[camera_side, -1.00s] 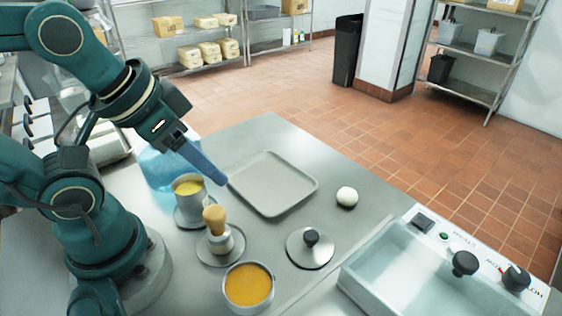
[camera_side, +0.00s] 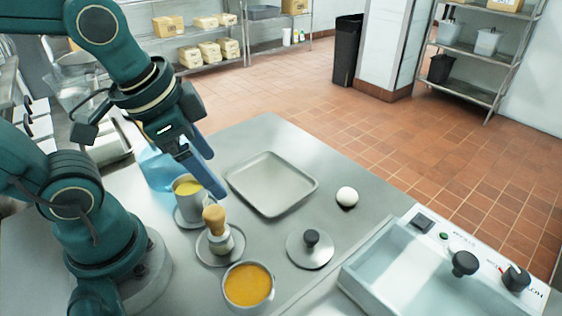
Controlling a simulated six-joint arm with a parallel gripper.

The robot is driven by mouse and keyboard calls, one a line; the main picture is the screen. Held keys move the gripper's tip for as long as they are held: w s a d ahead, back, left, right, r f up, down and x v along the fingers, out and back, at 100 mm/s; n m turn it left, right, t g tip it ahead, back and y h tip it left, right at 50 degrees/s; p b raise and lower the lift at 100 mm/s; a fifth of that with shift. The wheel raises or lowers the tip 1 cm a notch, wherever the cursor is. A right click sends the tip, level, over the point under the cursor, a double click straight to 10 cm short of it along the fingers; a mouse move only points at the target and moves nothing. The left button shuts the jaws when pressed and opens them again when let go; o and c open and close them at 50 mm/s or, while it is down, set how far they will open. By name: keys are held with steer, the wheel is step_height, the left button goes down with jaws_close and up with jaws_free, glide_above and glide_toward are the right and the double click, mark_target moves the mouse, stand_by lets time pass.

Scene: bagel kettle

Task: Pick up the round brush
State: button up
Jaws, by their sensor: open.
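The round brush (camera_side: 214,218) stands upright on a small round plate (camera_side: 202,253), its tan knob handle on top and a pale body below. My gripper (camera_side: 215,189) is open and empty, its two blue fingers pointing down and right. In the picture, the fingertips are just above the brush's knob and apart from it. The exact gap in depth cannot be told from this one view.
A metal cup of yellow liquid (camera_side: 187,187) stands beside the fingers, left of the brush. A bowl of orange liquid (camera_side: 248,286), a knobbed lid (camera_side: 310,252), a grey tray (camera_side: 312,186), a white ball (camera_side: 347,197) and a basin (camera_side: 400,262) share the counter.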

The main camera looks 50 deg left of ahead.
mark_target(216, 211)
steer(key=f+m+g, duration=0.3)
steer(key=d+f+m+g, duration=0.1)
steer(key=f, duration=0.1)
steer(key=shift+w+f+m+y, duration=0.15)
steer(key=shift+f+m+y, duration=0.1)
steer(key=shift+m+y, duration=0.15)
steer(key=shift+f+g, duration=0.4)
steer(key=shift+g, duration=0.1)
steer(key=shift+s+d+f, duration=0.1)
steer(key=shift+s+f, duration=0.25)
steer(key=shift+f, duration=0.35)
steer(key=shift+s+a+f, duration=0.1)
steer(key=shift+a+f, duration=0.05)
steer(key=shift+f, duration=0.95)
steer(key=shift+s+a+f, duration=0.1)
steer(key=shift+f, duration=1)
jaws_close()
